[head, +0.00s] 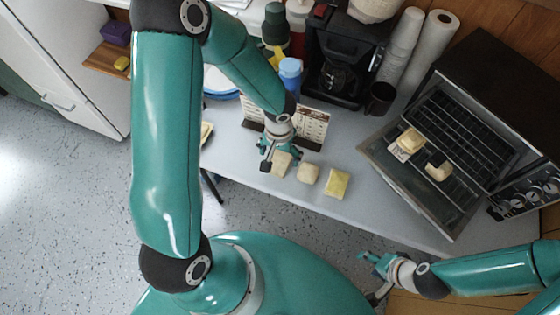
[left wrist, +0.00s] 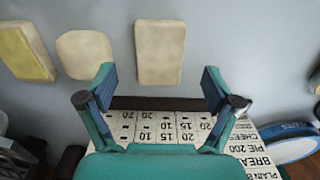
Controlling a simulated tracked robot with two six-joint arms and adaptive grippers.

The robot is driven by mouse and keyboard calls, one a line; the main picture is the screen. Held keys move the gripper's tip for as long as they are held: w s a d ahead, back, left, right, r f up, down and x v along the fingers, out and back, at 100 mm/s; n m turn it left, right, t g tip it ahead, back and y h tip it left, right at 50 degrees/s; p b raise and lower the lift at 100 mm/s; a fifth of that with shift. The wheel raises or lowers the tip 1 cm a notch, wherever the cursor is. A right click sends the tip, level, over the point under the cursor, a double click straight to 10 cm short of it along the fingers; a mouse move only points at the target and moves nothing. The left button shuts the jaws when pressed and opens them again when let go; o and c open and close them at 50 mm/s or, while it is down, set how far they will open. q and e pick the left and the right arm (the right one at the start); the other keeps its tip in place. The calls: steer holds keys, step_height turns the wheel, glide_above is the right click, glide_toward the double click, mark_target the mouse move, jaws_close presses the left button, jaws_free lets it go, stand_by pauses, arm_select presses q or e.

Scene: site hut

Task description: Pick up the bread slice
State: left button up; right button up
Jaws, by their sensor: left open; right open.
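Three pale slice-like pieces lie in a row on the grey counter. The nearest to my left gripper (head: 279,158) is a tan oblong slice (head: 281,165), partly covered by the fingers in the head view. In the left wrist view, this oblong slice (left wrist: 161,48) lies flat just beyond the open, empty fingers (left wrist: 158,82). Beside it is a rounded cream slice (head: 308,173), and then a yellow-topped piece (head: 336,183). I cannot tell for sure which is the bread slice. My right gripper (head: 372,277) is open and empty, off the counter's front edge.
A price board (head: 314,125) stands right behind my left gripper. A toaster oven (head: 455,130) with its door down holds two food pieces at right. A coffee machine (head: 345,60), cups and a paper roll (head: 432,45) line the back. The counter's front is clear.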

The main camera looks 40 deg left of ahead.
mark_target(280, 162)
arm_select(q)
steer(key=shift+f, duration=1.6)
steer(key=shift+c, duration=0.3)
steer(key=c, duration=1.1)
steer(key=shift+w+r, duration=0.1)
steer(key=shift+r, duration=0.05)
